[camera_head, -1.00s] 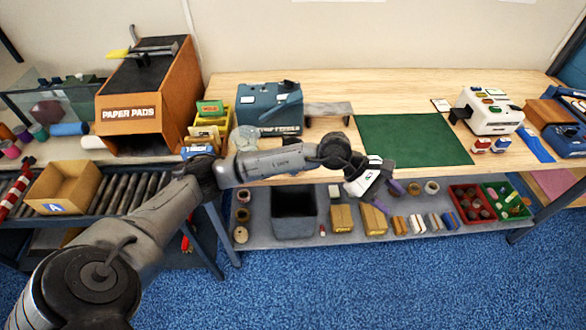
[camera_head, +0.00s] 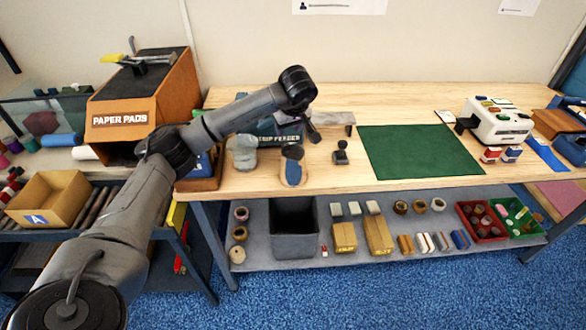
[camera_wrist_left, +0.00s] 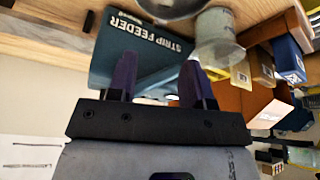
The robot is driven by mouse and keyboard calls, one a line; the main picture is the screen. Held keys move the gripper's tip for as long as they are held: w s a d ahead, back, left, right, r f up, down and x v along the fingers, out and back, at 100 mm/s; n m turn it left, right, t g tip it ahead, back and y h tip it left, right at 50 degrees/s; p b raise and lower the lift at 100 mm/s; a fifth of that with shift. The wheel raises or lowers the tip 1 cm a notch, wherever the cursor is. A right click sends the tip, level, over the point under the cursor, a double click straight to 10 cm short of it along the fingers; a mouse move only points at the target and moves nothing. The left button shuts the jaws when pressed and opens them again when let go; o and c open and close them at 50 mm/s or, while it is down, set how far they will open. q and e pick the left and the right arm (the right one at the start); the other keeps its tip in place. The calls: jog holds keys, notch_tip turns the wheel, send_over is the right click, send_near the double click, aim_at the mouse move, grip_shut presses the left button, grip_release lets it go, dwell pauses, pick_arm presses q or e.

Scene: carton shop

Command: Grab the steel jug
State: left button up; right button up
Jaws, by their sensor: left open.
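My right gripper is out of view.
The teal strip feeder (camera_head: 266,133) stands behind, partly hidden by my arm. A blue-and-tan item (camera_head: 292,168) and a black stamp (camera_head: 340,153) stand near the front. A green mat (camera_head: 418,150) lies clear to the right. The paper pads box (camera_head: 140,105) is at left.

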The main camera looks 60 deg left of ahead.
pick_arm(q)
jog(key=shift+x, duration=4.35)
jog(key=shift+w, duration=0.1)
grip_shut()
jog(key=shift+r, duration=0.1)
